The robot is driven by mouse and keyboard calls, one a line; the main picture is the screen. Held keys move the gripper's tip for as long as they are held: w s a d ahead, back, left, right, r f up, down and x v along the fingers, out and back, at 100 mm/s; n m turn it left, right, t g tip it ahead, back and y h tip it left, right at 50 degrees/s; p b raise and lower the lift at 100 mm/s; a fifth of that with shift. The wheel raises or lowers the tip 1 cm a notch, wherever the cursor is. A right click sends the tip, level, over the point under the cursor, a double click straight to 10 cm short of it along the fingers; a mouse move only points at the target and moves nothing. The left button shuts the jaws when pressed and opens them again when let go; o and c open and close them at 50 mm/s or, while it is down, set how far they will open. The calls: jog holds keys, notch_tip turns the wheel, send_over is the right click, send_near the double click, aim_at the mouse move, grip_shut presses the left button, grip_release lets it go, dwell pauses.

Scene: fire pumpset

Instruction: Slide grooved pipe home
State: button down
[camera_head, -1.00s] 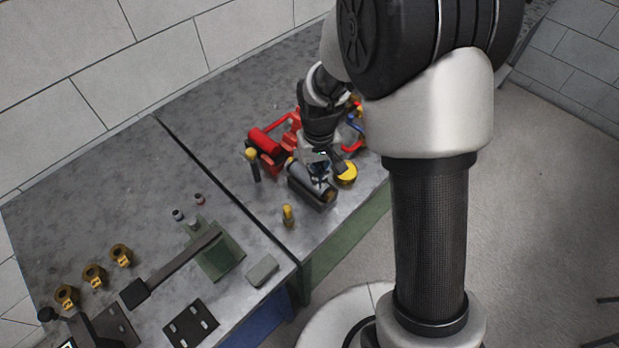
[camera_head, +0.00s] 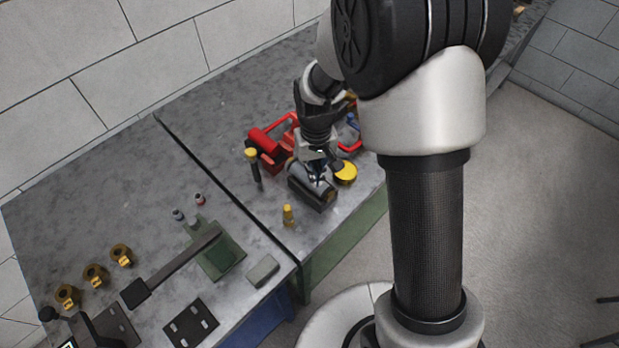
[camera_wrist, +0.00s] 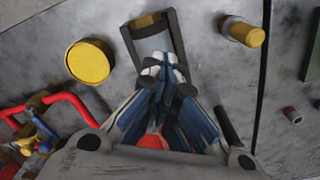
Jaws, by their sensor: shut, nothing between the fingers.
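My gripper (camera_head: 318,172) is shut and empty, pointing down over the dark cradle (camera_head: 318,201) on the bench. A grey cylinder (camera_head: 292,170), probably the grooved pipe, lies at the cradle and is partly hidden by the fingers. In the wrist view the closed blue-grey fingertips (camera_wrist: 165,72) overlap the near part of the dark cradle frame (camera_wrist: 128,38). I cannot tell whether they touch anything. The pipe is not clear there, and how far it is seated cannot be told.
A yellow round cap (camera_head: 346,172) stands just right of the cradle. A red pump assembly (camera_head: 265,143) is behind it, with a yellow-topped dark tool (camera_head: 252,157) at left. A small yellow-topped piece (camera_head: 288,214) stands in front. The left bench holds brass couplings (camera_head: 95,274) and a green stand (camera_head: 220,258).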

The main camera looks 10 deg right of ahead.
aim_at(297, 166)
jog(key=shift+w+a+p, duration=0.25)
jog(key=shift+w+a, duration=0.45)
jog(key=shift+w, duration=0.25)
jog(key=shift+w+a+p, duration=0.3)
jog(key=shift+w+a, duration=0.45)
jog(key=shift+w, duration=0.2)
jog(key=shift+w+a+p, duration=0.25)
jog(key=shift+w+a, duration=0.45)
jog(key=shift+w, duration=0.25)
dwell(3.9)
jog(key=shift+w+a, duration=0.2)
jog(key=shift+w, duration=0.1)
dwell(0.6)
jog(key=shift+s+d, duration=0.4)
jog(key=shift+s, duration=0.2)
